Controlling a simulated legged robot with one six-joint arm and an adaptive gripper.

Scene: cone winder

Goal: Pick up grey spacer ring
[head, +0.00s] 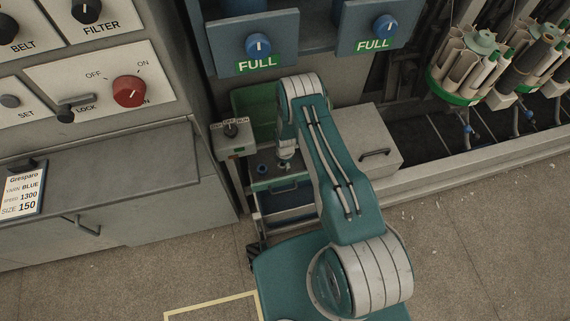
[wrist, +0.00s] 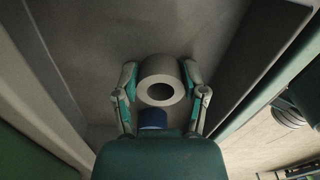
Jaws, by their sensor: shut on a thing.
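The grey spacer ring (wrist: 160,66) shows in the wrist view, its dark round hole facing the camera. My gripper (wrist: 160,78) has one finger on each side of the ring and is shut on it. A dark grey surface lies behind the ring; I cannot tell whether the ring touches it. In the head view my gripper (head: 285,162) is small, over the trolley, and the ring cannot be made out there.
A blue piece (wrist: 153,118) sits just below the ring in the wrist view. In the head view the trolley (head: 282,186) holds a green bin (head: 252,103) and small blue items. A grey drawer box (head: 372,140) stands to its right, and a cabinet (head: 140,210) to its left.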

